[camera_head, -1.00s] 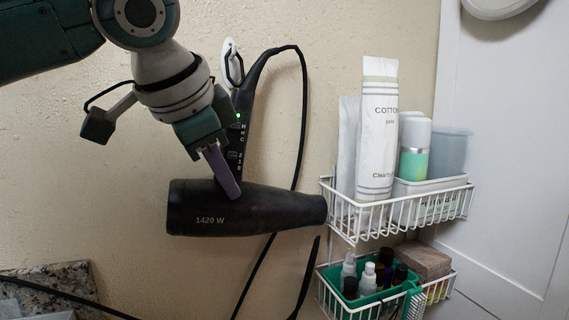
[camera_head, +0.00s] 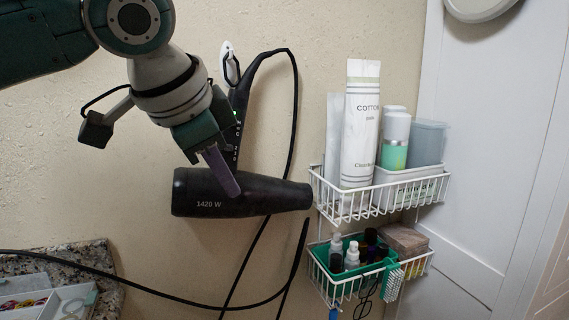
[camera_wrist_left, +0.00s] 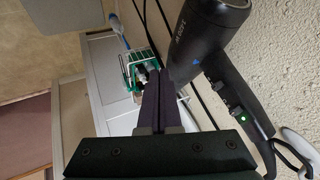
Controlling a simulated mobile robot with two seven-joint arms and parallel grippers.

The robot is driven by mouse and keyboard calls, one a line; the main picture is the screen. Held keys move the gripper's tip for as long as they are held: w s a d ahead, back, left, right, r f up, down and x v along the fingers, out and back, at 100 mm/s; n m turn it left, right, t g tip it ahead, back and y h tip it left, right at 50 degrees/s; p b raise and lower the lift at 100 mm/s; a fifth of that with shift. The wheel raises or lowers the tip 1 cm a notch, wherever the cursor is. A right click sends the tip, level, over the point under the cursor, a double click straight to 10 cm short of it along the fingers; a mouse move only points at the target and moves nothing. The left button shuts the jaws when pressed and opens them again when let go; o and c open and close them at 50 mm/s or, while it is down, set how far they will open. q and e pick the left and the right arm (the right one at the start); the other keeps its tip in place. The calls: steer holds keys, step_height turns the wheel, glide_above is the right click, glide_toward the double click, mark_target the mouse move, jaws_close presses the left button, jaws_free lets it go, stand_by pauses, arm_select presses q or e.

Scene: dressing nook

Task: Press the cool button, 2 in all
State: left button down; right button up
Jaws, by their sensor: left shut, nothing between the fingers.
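A black hair dryer (camera_head: 265,196) marked 1420 W hangs on the wall, barrel level and handle up. In the left wrist view the dryer (camera_wrist_left: 208,28) is at the upper right, with a small blue triangle mark (camera_wrist_left: 196,57) where handle meets barrel. The handle carries switches (camera_wrist_left: 234,111) and a lit green light (camera_wrist_left: 243,121). I cannot tell clearly which part is the cool button. My left gripper (camera_head: 230,190) is shut and empty, in front of the dryer near the handle's base. In the wrist view its fingertips (camera_wrist_left: 158,75) appear beside the dryer; contact is unclear.
A white wire rack (camera_head: 375,202) with a cotton bag and bottles hangs close to the dryer's right end; a lower basket (camera_head: 325,280) holds small bottles. The dryer's cord loops down the wall. A granite counter (camera_head: 105,270) with a tray (camera_head: 70,302) is lower left.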

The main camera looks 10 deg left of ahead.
arm_select(q)
steer(key=w+p+v, duration=0.1)
steer(key=v, duration=0.7)
steer(key=shift+s+r, duration=0.25)
steer(key=shift+r, duration=0.4)
arm_select(e)
steer(key=shift+w+a+r, duration=0.3)
steer(key=shift+w+r, duration=0.25)
steer(key=shift+r, duration=0.3)
steer(key=shift+s, duration=0.1)
stand_by(0.7)
